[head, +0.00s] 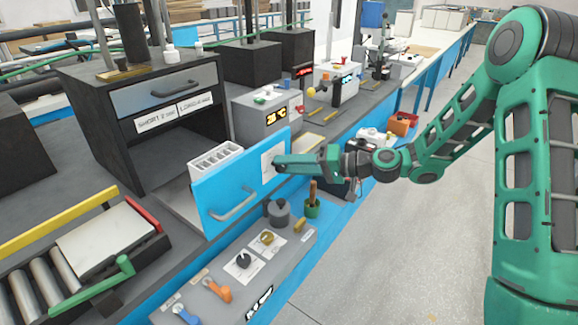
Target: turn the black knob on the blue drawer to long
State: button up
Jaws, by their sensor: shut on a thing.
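The blue drawer (225,192) is pulled out of the dark cabinet and has a grey bar handle (233,205) on its front. A white plate (268,162) sits near the right end of that front. My gripper (280,163) reaches in from the right and is shut at this plate. The black knob is hidden behind my gripper's fingers, so its pointing direction and the plate's marks cannot be read.
The floor (400,240) at right is clear.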

jog(key=shift+w+d, duration=0.2)
jog(key=shift+w, duration=0.05)
jog(key=o, duration=1)
jog(key=shift+s+a, duration=0.1)
jog(key=v, duration=1.1)
jog(key=shift+o, duration=0.2)
jog(key=shift+a+f, duration=0.1)
